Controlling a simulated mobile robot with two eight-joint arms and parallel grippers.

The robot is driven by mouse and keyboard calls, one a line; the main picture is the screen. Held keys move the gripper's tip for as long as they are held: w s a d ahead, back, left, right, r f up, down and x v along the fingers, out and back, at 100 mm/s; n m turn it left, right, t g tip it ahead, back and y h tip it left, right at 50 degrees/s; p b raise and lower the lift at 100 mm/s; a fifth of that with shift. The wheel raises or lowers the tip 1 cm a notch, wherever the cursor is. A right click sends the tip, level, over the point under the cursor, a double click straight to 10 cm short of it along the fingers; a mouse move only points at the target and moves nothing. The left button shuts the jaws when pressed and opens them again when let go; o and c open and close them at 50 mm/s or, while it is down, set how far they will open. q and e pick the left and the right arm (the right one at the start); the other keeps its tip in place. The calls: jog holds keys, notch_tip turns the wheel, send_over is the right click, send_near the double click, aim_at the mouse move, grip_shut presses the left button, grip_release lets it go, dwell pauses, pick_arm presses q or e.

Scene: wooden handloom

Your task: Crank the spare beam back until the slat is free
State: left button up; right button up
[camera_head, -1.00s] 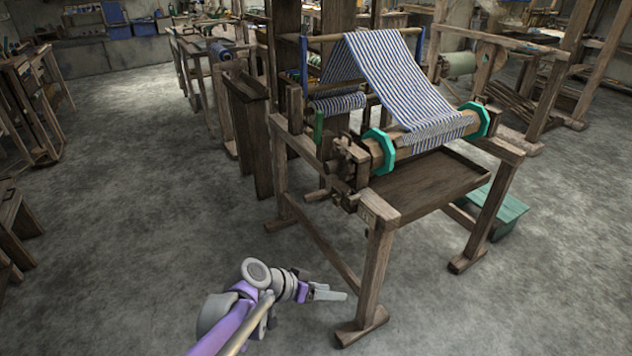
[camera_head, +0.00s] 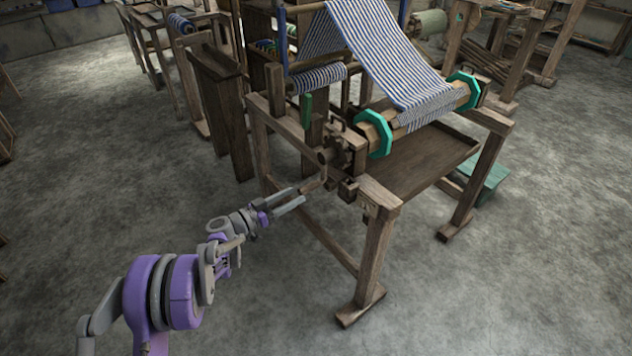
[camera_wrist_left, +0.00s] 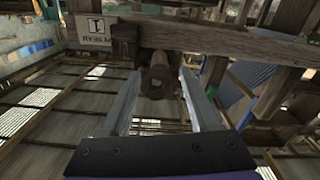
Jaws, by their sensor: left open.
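The loom's front beam (camera_head: 427,114) is a wooden roller with teal end flanges and blue-striped cloth running onto it; I cannot tell whether it is the spare beam. A short wooden crank handle (camera_head: 314,182) sticks out at the loom's near left corner, below the beam's end. My left gripper (camera_head: 299,196) is open with its fingertips at this handle. In the left wrist view, a round wooden handle end (camera_wrist_left: 158,78) shows between the two open fingers (camera_wrist_left: 160,95), with gaps on both sides. I cannot make out the slat. My right gripper is out of view.
The loom's front leg (camera_head: 367,258) stands right of my arm. A wooden tray (camera_head: 410,168) lies under the beam and a green stool (camera_head: 488,180) beyond it. The wrist view shows a label plate (camera_wrist_left: 90,30). The floor (camera_head: 70,200) to the left is clear.

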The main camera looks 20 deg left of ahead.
aim_at(316, 182)
pick_arm(q)
jog(key=b+x, duration=0.1)
jog(key=x, duration=0.8)
jog(key=shift+w+d, duration=0.15)
jog(key=shift+d, duration=0.05)
grip_shut()
dwell(1.1)
